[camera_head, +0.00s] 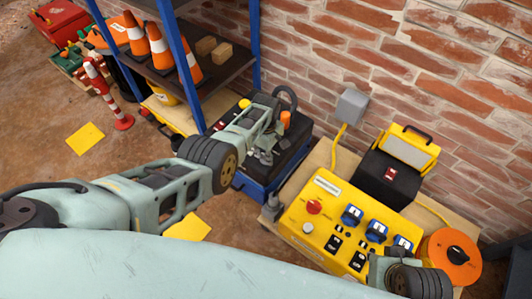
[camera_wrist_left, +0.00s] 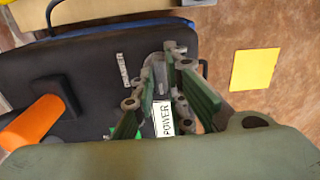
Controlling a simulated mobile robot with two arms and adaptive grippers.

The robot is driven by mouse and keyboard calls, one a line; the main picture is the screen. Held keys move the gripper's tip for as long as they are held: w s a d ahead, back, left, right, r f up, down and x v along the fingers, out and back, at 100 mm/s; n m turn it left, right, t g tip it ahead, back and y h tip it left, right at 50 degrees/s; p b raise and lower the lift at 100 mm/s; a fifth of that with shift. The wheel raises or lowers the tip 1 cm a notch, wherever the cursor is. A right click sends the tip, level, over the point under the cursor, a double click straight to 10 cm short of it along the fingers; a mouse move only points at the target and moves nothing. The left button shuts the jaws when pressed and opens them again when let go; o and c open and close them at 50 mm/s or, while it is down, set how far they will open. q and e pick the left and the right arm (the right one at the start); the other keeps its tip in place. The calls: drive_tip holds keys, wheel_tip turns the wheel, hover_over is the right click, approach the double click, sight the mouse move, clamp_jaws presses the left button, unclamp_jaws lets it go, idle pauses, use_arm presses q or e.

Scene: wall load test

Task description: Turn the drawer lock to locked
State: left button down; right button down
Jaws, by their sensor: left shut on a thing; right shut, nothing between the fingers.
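A black-topped unit with blue edges (camera_head: 296,160) stands beside the shelf, and its dark top shows in the left wrist view (camera_wrist_left: 60,70). It carries a white label reading DRAWER (camera_wrist_left: 123,70) and one reading POWER (camera_wrist_left: 164,118). My left gripper (camera_head: 264,155) is over this top. In the left wrist view its green-padded fingers (camera_wrist_left: 163,90) are shut on a small grey part, apparently the drawer lock, mostly hidden by the fingers; its turn position cannot be read. My right gripper (camera_head: 382,268) is shut and empty at the yellow panel's lower right edge.
An orange handle (camera_wrist_left: 35,122) sticks up from the unit's top. A yellow control panel (camera_head: 322,241) with a red knob and blue sockets stands right of it. A blue-framed shelf (camera_head: 256,45) with traffic cones rises behind my left arm. A brick wall closes the back.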

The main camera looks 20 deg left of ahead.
use_arm(q)
drive_tip(key=c, duration=1.9)
unclamp_jaws()
drive_tip(key=shift+o, duration=0.7)
wheel_tip(320, 180, up, 12)
